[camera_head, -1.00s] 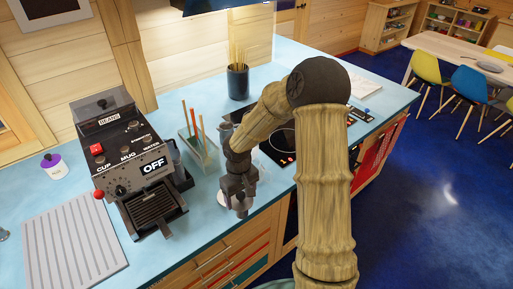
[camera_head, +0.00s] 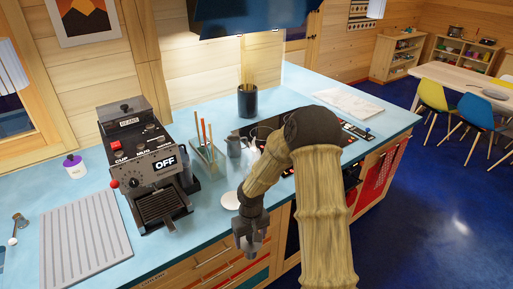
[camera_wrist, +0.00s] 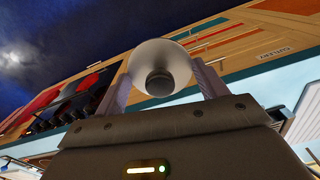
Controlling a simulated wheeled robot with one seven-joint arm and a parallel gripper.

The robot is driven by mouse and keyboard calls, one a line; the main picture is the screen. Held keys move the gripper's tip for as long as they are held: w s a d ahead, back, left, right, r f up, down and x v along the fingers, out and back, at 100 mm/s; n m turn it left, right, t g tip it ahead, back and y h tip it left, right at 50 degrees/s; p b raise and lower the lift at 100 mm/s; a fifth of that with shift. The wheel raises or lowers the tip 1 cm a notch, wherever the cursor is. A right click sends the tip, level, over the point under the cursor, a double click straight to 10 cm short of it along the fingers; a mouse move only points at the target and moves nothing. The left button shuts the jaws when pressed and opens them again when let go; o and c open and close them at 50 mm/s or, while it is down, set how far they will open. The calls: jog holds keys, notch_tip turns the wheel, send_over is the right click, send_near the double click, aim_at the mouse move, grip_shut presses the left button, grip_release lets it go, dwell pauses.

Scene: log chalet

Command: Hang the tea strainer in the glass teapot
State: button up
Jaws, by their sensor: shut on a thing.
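My gripper (camera_head: 249,240) is in front of the counter's front edge in the head view, near the drawer fronts. In the wrist view my gripper (camera_wrist: 160,80) is shut on a pale, round, bowl-like metal piece with a darker round end. I take it for the tea strainer (camera_wrist: 158,57); most of its shape is foreshortened. In the head view the strainer is too small to make out. I cannot clearly identify the glass teapot; my arm covers part of the counter and cooktop.
A white disc (camera_head: 231,200) lies on the counter (camera_head: 205,215) behind my gripper. A grey metal jug (camera_head: 234,146), a glass holder with sticks (camera_head: 207,160) and a coffee machine (camera_head: 145,165) stand nearby. A ribbed tray (camera_head: 84,238) lies left.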

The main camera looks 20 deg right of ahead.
aim_at(253, 258)
jog(key=shift+m, duration=0.9)
jog(key=f, duration=0.4)
jog(key=f+b, duration=0.1)
jog(key=f, duration=0.2)
jog(key=f+b, duration=0.1)
jog(key=f, duration=0.3)
jog(key=shift+s+d+f, duration=0.15)
jog(key=shift+s+f, duration=0.2)
jog(key=shift+s, duration=0.05)
jog(key=shift+s, duration=0.1)
